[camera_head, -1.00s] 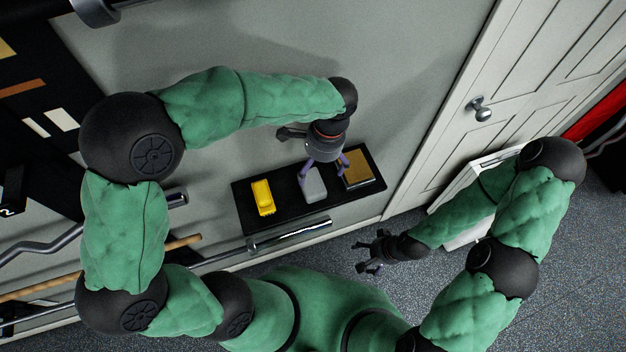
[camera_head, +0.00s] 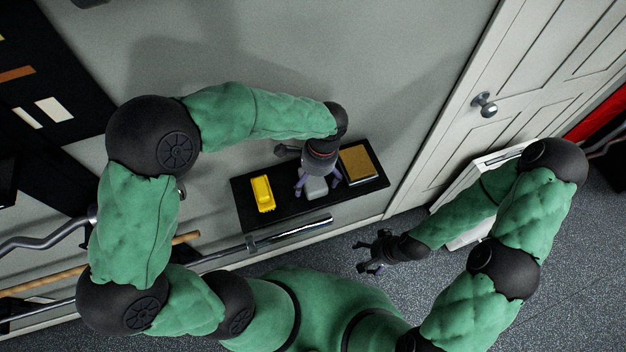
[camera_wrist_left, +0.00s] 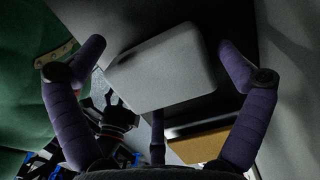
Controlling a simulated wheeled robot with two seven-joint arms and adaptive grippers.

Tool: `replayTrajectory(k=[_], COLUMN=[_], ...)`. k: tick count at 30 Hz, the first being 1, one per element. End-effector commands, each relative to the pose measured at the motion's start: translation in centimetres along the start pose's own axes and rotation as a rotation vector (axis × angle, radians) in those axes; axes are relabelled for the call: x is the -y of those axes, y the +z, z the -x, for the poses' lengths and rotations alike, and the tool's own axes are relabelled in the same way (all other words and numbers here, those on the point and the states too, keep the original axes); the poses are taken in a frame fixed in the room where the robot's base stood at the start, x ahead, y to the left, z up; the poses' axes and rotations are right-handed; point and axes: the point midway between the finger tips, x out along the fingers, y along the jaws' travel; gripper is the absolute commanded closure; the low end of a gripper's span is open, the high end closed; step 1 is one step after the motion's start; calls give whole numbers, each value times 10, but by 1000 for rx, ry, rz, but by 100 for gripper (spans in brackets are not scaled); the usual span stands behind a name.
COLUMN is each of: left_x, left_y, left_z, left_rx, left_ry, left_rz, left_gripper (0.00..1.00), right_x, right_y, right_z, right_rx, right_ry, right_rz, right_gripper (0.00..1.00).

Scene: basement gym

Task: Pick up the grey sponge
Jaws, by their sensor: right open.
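The grey sponge (camera_head: 316,188) lies on a black shelf (camera_head: 285,211), between a yellow object and a tan-gold block. In the left wrist view the sponge (camera_wrist_left: 163,68) fills the middle, a rounded grey block. My left gripper (camera_head: 317,184) is right over the sponge, its fingers spread on either side. In the left wrist view the open fingers (camera_wrist_left: 160,62) flank the sponge, with gaps on both sides. My right gripper (camera_head: 371,262) is open and empty, low and to the right of the shelf, away from the sponge.
The yellow object (camera_head: 262,193) lies left of the sponge. The tan-gold block (camera_head: 358,163) lies close on its right. A metal bar (camera_head: 290,232) runs along the front of the shelf. A grey wall stands behind, and a white door (camera_head: 520,75) is at the right.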

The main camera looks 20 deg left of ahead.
Motion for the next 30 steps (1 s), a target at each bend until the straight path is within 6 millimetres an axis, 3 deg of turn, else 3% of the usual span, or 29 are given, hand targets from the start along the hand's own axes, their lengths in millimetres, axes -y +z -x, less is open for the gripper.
replayTrajectory(k=[1,5,6,20,28,30], left_x=[0,0,0,-1,0,-10], left_y=[0,0,0,1,4,6], left_z=[0,0,0,3,33,45], left_rx=[0,0,0,2,-3,-2], left_ry=[0,0,0,1,-2,-2], left_rz=[0,0,-1,-1,-2,-4], left_gripper=[11,48,49,50,50,50], right_x=[0,0,0,0,3,4], right_y=[0,0,0,0,0,0], right_z=[0,0,0,1,8,12], right_rx=[0,0,0,0,0,0], right_ry=[0,0,0,0,0,0], right_rz=[0,0,0,0,0,0], right_gripper=[15,15,15,15,15,15])
